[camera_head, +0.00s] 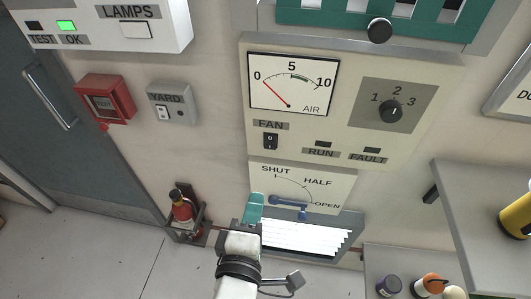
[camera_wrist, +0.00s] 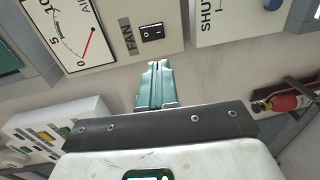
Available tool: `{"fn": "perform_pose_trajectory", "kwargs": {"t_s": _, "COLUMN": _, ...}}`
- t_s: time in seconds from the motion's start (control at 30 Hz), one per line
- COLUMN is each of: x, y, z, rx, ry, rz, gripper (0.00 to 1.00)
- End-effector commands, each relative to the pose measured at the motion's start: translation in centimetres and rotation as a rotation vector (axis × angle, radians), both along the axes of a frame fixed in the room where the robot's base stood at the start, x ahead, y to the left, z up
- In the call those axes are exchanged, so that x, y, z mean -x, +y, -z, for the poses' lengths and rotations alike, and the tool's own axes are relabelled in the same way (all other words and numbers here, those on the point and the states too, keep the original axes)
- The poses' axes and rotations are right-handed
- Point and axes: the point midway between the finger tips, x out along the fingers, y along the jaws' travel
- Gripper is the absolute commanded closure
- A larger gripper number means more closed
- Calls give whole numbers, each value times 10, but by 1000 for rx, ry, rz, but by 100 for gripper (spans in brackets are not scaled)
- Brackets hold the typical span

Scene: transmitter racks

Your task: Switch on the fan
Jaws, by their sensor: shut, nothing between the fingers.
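The fan switch (camera_head: 270,141) is a small black rocker under the FAN label on the cream panel (camera_head: 350,140). In the wrist view the fan switch (camera_wrist: 152,32) is above and just ahead of my fingertips, with a gap. My gripper (camera_head: 255,197) is shut and empty, below the fan switch in the head view. Its teal fingers (camera_wrist: 155,66) are together in the wrist view. The AIR gauge (camera_head: 291,84) has its red needle near 0. The RUN lamp (camera_head: 323,144) and FAULT lamp (camera_head: 371,150) look dark.
A knob (camera_head: 391,111) marked 1 to 3 is right of the gauge. A blue damper lever (camera_head: 288,203) points to OPEN near my gripper. A shelf (camera_head: 480,190) stands right.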

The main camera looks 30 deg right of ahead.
Motion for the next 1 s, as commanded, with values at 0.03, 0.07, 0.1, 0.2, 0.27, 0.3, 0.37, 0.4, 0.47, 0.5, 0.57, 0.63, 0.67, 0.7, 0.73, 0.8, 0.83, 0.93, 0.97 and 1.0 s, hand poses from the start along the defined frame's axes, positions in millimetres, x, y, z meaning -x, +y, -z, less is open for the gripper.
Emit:
{"fn": "perform_pose_trajectory", "kwargs": {"t_s": 0.03, "x": -1, "y": -1, "z": 0, "rx": 0, "ry": 0, "rz": 1, "gripper": 100}}
{"fn": "perform_pose_trajectory", "kwargs": {"t_s": 0.07, "x": -2, "y": -2, "z": 0, "rx": 0, "ry": 1, "rz": 2, "gripper": 100}}
{"fn": "perform_pose_trajectory", "kwargs": {"t_s": 0.1, "x": -4, "y": -4, "z": 0, "rx": 0, "ry": 1, "rz": 3, "gripper": 100}}
{"fn": "perform_pose_trajectory", "kwargs": {"t_s": 0.2, "x": -13, "y": -10, "z": 1, "rx": 0, "ry": 1, "rz": 4, "gripper": 100}}
{"fn": "perform_pose_trajectory", "kwargs": {"t_s": 0.27, "x": -20, "y": -16, "z": 1, "rx": -1, "ry": 1, "rz": 4, "gripper": 100}}
{"fn": "perform_pose_trajectory", "kwargs": {"t_s": 0.3, "x": -26, "y": -20, "z": 2, "rx": 0, "ry": 1, "rz": 6, "gripper": 100}}
{"fn": "perform_pose_trajectory", "kwargs": {"t_s": 0.37, "x": -36, "y": -27, "z": 3, "rx": 0, "ry": 1, "rz": 6, "gripper": 100}}
{"fn": "perform_pose_trajectory", "kwargs": {"t_s": 0.4, "x": -42, "y": -32, "z": 4, "rx": -1, "ry": 2, "rz": 5, "gripper": 100}}
{"fn": "perform_pose_trajectory", "kwargs": {"t_s": 0.47, "x": -52, "y": -39, "z": 5, "rx": 0, "ry": 1, "rz": 5, "gripper": 100}}
{"fn": "perform_pose_trajectory", "kwargs": {"t_s": 0.5, "x": -58, "y": -43, "z": 6, "rx": 0, "ry": 1, "rz": 6, "gripper": 100}}
{"fn": "perform_pose_trajectory", "kwargs": {"t_s": 0.57, "x": -68, "y": -50, "z": 7, "rx": -1, "ry": 1, "rz": 5, "gripper": 100}}
{"fn": "perform_pose_trajectory", "kwargs": {"t_s": 0.63, "x": -78, "y": -58, "z": 9, "rx": 0, "ry": 1, "rz": 4, "gripper": 100}}
{"fn": "perform_pose_trajectory", "kwargs": {"t_s": 0.67, "x": -82, "y": -61, "z": 10, "rx": -1, "ry": 2, "rz": 5, "gripper": 100}}
{"fn": "perform_pose_trajectory", "kwargs": {"t_s": 0.7, "x": -87, "y": -65, "z": 11, "rx": -1, "ry": 2, "rz": 5, "gripper": 100}}
{"fn": "perform_pose_trajectory", "kwargs": {"t_s": 0.73, "x": -91, "y": -67, "z": 11, "rx": -2, "ry": 1, "rz": 4, "gripper": 100}}
{"fn": "perform_pose_trajectory", "kwargs": {"t_s": 0.8, "x": -98, "y": -73, "z": 13, "rx": -2, "ry": 1, "rz": 3, "gripper": 100}}
{"fn": "perform_pose_trajectory", "kwargs": {"t_s": 0.83, "x": -101, "y": -75, "z": 14, "rx": -1, "ry": 2, "rz": 4, "gripper": 100}}
{"fn": "perform_pose_trajectory", "kwargs": {"t_s": 0.93, "x": -108, "y": -79, "z": 15, "rx": -2, "ry": 1, "rz": 2, "gripper": 100}}
{"fn": "perform_pose_trajectory", "kwargs": {"t_s": 0.97, "x": -109, "y": -80, "z": 16, "rx": -2, "ry": 1, "rz": 2, "gripper": 100}}
{"fn": "perform_pose_trajectory", "kwargs": {"t_s": 1.0, "x": -111, "y": -81, "z": 16, "rx": -2, "ry": 1, "rz": 2, "gripper": 100}}
